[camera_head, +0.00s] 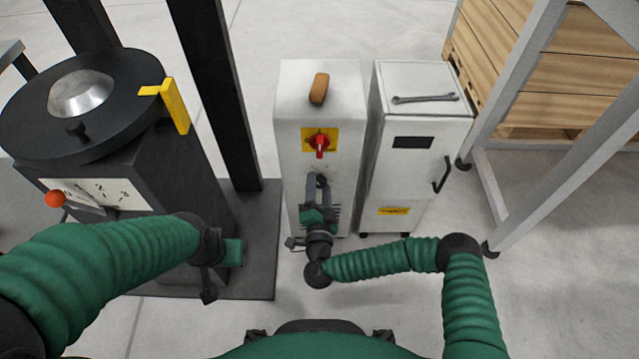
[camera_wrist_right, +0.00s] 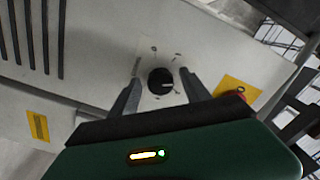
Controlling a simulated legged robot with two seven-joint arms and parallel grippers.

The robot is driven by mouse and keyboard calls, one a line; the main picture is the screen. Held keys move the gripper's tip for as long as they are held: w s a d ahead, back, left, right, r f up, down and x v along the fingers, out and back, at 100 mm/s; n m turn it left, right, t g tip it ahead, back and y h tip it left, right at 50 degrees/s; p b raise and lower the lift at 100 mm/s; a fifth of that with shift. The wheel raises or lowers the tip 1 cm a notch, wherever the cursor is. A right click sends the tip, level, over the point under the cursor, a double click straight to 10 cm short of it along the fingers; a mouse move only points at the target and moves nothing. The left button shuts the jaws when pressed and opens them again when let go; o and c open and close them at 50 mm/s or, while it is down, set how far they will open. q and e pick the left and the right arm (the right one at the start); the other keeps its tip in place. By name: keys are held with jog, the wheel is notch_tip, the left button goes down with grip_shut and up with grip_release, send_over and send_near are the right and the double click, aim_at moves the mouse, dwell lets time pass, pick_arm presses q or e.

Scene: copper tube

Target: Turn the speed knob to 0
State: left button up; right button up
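The speed knob, a round black knob (camera_wrist_right: 161,82) with a white pointer line, sits on the grey cabinet's front face. In the right wrist view its pointer points right, with small marks on the plate around it. My right gripper (camera_wrist_right: 162,76) is open, one finger on each side of the knob with visible gaps. In the head view my right gripper (camera_head: 319,183) is at the cabinet front (camera_head: 292,155), below the red switch (camera_head: 319,145), and largely covers the knob. My left gripper (camera_head: 222,262) hangs low before the black machine; its fingers do not show clearly.
The black machine (camera_head: 165,165) at left has a numbered panel (camera_head: 90,196) and an orange ball lever (camera_head: 55,198). A second white cabinet (camera_head: 385,150) with a wrench (camera_head: 425,98) stands close on the right. Metal frame (camera_head: 530,75) at right.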

jog(key=shift+f, duration=0.1)
grip_shut()
